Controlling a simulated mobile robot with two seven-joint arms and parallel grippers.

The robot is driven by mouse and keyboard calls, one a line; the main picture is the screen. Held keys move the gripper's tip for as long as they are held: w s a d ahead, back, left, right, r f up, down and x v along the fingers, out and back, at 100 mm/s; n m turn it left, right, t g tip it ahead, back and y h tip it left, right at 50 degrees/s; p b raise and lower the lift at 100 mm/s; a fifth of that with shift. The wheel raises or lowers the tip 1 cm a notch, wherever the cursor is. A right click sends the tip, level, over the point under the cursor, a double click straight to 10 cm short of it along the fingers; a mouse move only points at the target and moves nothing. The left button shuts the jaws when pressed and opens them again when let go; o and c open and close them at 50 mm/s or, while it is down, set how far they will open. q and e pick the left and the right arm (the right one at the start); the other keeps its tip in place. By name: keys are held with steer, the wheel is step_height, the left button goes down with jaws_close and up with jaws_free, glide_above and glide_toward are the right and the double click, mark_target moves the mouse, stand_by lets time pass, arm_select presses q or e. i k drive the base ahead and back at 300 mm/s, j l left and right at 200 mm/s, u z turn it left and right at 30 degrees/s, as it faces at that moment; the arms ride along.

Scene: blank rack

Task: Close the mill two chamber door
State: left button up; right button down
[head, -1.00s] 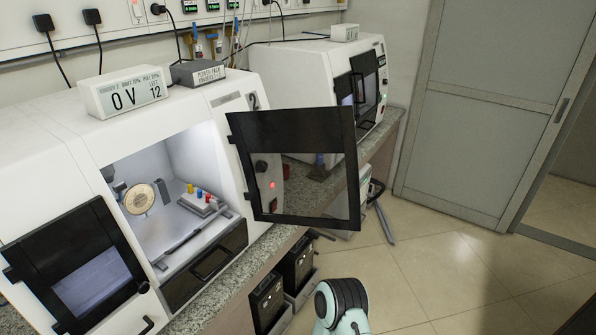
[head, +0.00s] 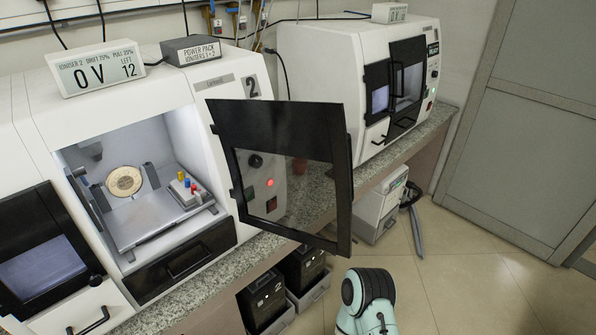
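Mill two (head: 235,82), a white machine marked "2", stands on the granite bench. Its chamber door (head: 335,225), a black frame with a clear pane, stands open, swung out to the right over the bench's front edge. The open chamber (head: 150,150) is lit and shows a round tan disc (head: 124,181) and a tray with red, blue and yellow pieces (head: 190,189). A second black-framed door (head: 45,262) is at the left of the machine. Part of my arm shows at the bottom centre. Neither gripper is in view.
A display box (head: 97,70) and a power pack box (head: 191,50) sit on top of the mill. Another white mill (head: 330,60) stands farther along the bench. Black units (head: 262,302) are under the bench. The tiled floor (head: 470,285) at right is clear.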

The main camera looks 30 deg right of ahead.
mark_target(311, 130)
steer(key=l+u, duration=0.3)
steer(key=l, duration=0.75)
steer(key=i+l+u, duration=0.1)
steer(key=l+u, duration=0.25)
steer(key=l, duration=0.15)
steer(key=l+u, duration=0.3)
steer(key=l, duration=0.2)
